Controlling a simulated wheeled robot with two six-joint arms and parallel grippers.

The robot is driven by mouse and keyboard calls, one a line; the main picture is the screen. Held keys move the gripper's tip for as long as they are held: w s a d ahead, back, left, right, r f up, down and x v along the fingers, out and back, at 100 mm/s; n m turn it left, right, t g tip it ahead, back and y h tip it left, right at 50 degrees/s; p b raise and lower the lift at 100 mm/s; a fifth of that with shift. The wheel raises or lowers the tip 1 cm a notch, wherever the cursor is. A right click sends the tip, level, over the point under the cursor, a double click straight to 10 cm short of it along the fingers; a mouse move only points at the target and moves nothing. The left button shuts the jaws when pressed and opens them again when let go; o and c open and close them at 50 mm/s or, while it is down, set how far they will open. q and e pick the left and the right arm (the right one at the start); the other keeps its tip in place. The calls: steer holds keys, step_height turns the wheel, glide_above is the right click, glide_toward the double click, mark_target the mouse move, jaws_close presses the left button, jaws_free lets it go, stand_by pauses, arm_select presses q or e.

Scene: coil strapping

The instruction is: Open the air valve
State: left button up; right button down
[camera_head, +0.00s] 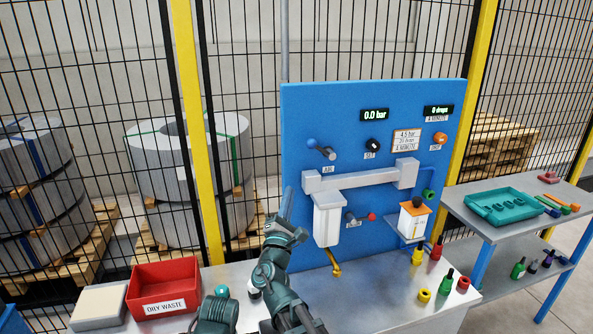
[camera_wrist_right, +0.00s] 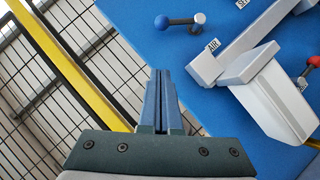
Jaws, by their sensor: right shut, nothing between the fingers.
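The air valve is a grey lever with a blue ball end (camera_head: 311,143) at the upper left of the blue panel (camera_head: 300,110), above a label reading AIR. It also shows at the top of the right wrist view (camera_wrist_right: 181,21), lying nearly level with the ball on the left. My right gripper (camera_head: 288,204) is below and left of the valve, at the panel's left edge, apart from the lever. Its fingers (camera_wrist_right: 167,100) are shut and empty. My left gripper is not seen.
A white filter unit (camera_head: 327,218) and a red-knobbed lever (camera_head: 371,216) sit lower on the panel. The pressure display (camera_head: 374,115) reads 0.0 bar. A red dry-waste bin (camera_head: 165,283) stands on the bench at left; small bottles stand at right.

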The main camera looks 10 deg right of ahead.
steer(key=shift+s+d+r+p+x, duration=0.3)
steer(key=shift+p+x, duration=0.75)
steer(key=shift+x, duration=1.1)
steer(key=shift+s+d+r+p+x, duration=0.3)
steer(key=shift+p+x, duration=0.8)
steer(key=shift+x, duration=1)
steer(key=shift+s+d+r+p+x, duration=0.3)
steer(key=shift+p+x, duration=0.75)
steer(key=shift+x, duration=1.1)
steer(key=shift+w+f, duration=0.1)
steer(key=m+g+p, duration=0.5)
steer(key=m+p, duration=0.3)
steer(key=p, duration=0.5)
glide_toward(323, 132)
steer(key=w+d+r, duration=0.1)
steer(key=w, duration=0.1)
steer(key=shift+w+d+r+t+h+p, duration=0.2)
steer(key=shift+d+r, duration=0.1)
steer(key=shift+d, duration=0.2)
steer(key=shift+w+d+r+t+h+p, duration=0.1)
steer(key=shift+d+r+h+p, duration=0.1)
steer(key=shift+d+r, duration=0.25)
steer(key=shift+d, duration=0.15)
